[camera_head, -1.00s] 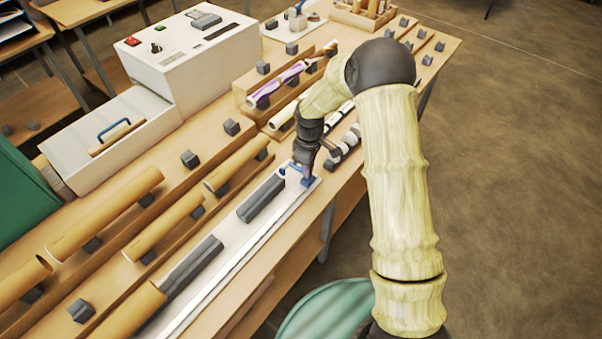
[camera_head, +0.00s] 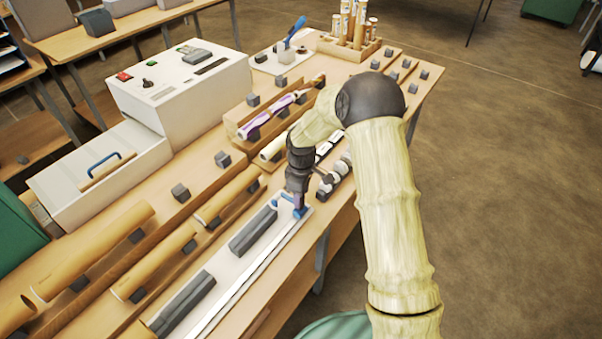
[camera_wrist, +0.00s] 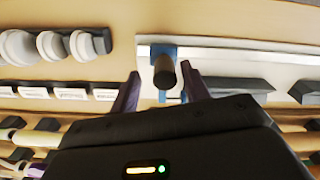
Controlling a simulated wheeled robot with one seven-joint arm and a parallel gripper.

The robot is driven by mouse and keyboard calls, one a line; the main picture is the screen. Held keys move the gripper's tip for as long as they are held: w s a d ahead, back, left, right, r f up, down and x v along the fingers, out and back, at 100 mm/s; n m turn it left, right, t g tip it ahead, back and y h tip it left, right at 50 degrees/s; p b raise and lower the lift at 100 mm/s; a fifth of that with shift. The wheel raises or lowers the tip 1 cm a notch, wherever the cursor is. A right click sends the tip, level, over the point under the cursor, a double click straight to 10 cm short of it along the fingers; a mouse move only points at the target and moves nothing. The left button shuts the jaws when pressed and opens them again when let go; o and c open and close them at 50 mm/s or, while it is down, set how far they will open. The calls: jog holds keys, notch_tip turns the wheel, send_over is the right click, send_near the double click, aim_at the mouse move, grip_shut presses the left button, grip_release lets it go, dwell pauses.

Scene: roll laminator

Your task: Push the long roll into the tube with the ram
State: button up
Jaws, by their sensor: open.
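My gripper (camera_wrist: 160,76) is open at the end of a long white rail (camera_wrist: 240,56), which also shows in the head view (camera_head: 262,262). Its purple fingers stand on either side of the ram's dark upright knob (camera_wrist: 164,72), with a visible gap. The ram's blue base (camera_wrist: 158,52) sits at the rail's end; a blue part shows beside my gripper in the head view (camera_head: 277,200). Several brown tubes (camera_head: 160,262) lie on grey blocks left of the rail. A purple-and-white roll (camera_head: 272,116) lies in a wooden holder farther back; I cannot tell which roll is the long one.
Dark grey blocks (camera_head: 252,231) line the rail. White round pieces (camera_wrist: 62,45) stand near my gripper. The laminator (camera_head: 180,85) is at the back left. A wooden rack of upright rolls (camera_head: 350,38) stands at the far end. Open floor lies right of the table.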

notch_tip(320, 180, up, 17)
jog(key=b, duration=0.3)
jog(key=shift+f, duration=0.15)
jog(key=shift+s+d, duration=0.1)
jog(key=s+d+f+m+t, duration=0.1)
jog(key=s+d+f+m, duration=0.1)
jog(key=s+d+m, duration=0.4)
jog(key=s+d+f+m+t, duration=0.1)
jog(key=s+d+m, duration=0.4)
jog(key=s, duration=1.1)
jog(key=shift+s+d+f+m+t, duration=0.2)
jog(key=shift+d+f+m+t, duration=0.15)
jog(key=shift+f+m, duration=0.55)
jog(key=shift+r, duration=0.25)
